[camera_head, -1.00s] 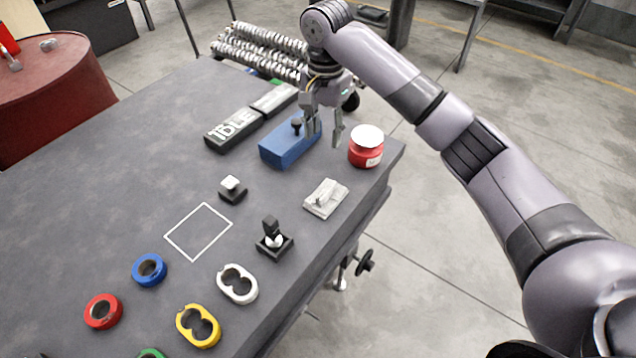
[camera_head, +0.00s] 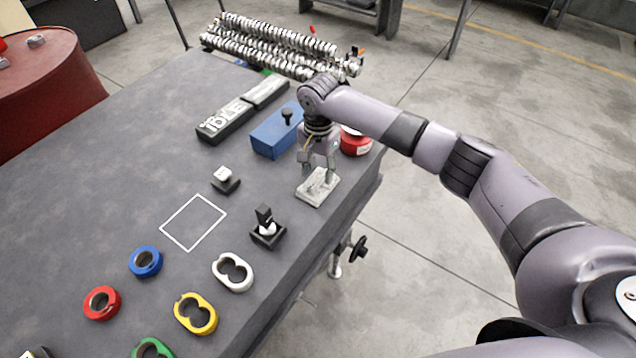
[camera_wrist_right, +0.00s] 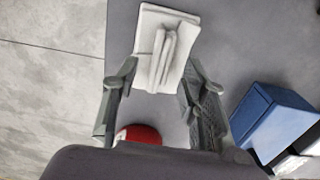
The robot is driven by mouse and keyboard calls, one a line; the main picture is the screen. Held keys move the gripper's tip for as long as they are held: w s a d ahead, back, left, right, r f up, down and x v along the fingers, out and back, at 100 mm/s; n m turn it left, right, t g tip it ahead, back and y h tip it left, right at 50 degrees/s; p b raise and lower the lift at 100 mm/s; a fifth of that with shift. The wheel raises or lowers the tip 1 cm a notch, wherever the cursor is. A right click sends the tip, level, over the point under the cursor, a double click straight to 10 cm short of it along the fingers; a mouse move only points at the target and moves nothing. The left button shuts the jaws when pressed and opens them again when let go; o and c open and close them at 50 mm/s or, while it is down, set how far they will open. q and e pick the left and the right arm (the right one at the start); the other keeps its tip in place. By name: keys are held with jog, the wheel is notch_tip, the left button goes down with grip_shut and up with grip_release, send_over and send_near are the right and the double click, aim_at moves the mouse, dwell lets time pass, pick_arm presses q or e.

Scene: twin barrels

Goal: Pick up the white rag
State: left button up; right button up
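The white rag (camera_head: 318,187) lies folded on the grey table (camera_head: 110,170), near its right edge in the head view. My right gripper (camera_head: 318,168) is just above the rag and points down at it. In the right wrist view the rag (camera_wrist_right: 166,48) shows ahead of the two spread fingers of the right gripper (camera_wrist_right: 157,88). The fingers are apart with nothing held between them. I cannot tell from the head view whether a fingertip touches the rag. My left gripper is in neither view.
A blue box (camera_head: 276,131) and a red jar (camera_head: 355,141) stand close behind the right gripper. A black holder (camera_head: 267,232) is in front of the rag. Coloured rings, such as a white one (camera_head: 233,272), lie nearer. A red barrel (camera_head: 45,85) stands at far left.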

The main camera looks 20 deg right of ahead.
jog(key=shift+f, duration=0.95)
grip_shut()
